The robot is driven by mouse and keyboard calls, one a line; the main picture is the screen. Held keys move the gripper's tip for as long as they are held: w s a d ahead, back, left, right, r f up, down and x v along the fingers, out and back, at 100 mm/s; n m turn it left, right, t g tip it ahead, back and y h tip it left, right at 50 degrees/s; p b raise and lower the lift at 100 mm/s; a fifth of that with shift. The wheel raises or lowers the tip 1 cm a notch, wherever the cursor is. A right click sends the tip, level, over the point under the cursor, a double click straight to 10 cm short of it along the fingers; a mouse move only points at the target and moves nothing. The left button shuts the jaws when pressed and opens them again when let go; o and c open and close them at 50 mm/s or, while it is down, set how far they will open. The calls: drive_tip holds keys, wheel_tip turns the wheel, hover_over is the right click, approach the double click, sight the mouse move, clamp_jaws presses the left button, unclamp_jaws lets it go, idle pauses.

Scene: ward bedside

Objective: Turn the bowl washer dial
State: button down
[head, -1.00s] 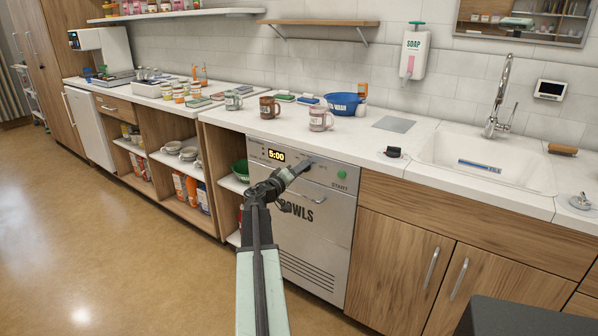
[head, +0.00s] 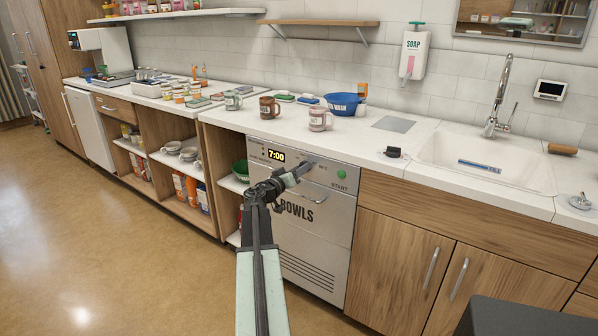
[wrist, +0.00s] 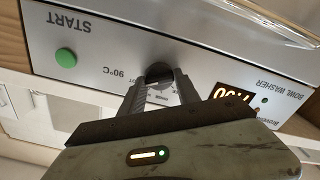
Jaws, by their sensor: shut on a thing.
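The bowl washer (head: 312,245) is a silver front-panel machine marked BOWLS, under the counter. Its display (head: 276,156) reads 7:00, and a green START button (head: 341,174) sits to the right. My gripper (head: 303,166) is at the panel between display and button. In the wrist view, which is upside down, my gripper (wrist: 158,85) is shut on the dark round dial (wrist: 159,71), one finger on each side. A 90°C mark shows beside the dial. Most of the dial is hidden by the fingers, in the head view almost wholly.
A door handle (head: 303,194) runs across the washer below the panel. The counter (head: 360,137) above holds mugs, a blue bowl (head: 343,103) and a sink (head: 485,170) to the right. Open shelves stand left of the washer. The floor (head: 110,240) at left is clear.

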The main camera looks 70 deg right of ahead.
drive_tip(key=shift+w, duration=0.1)
drive_tip(key=c, duration=0.9)
unclamp_jaws()
drive_tip(key=v, duration=0.7)
drive_tip(key=shift+a, duration=0.35)
drive_tip(key=shift+w, duration=0.1)
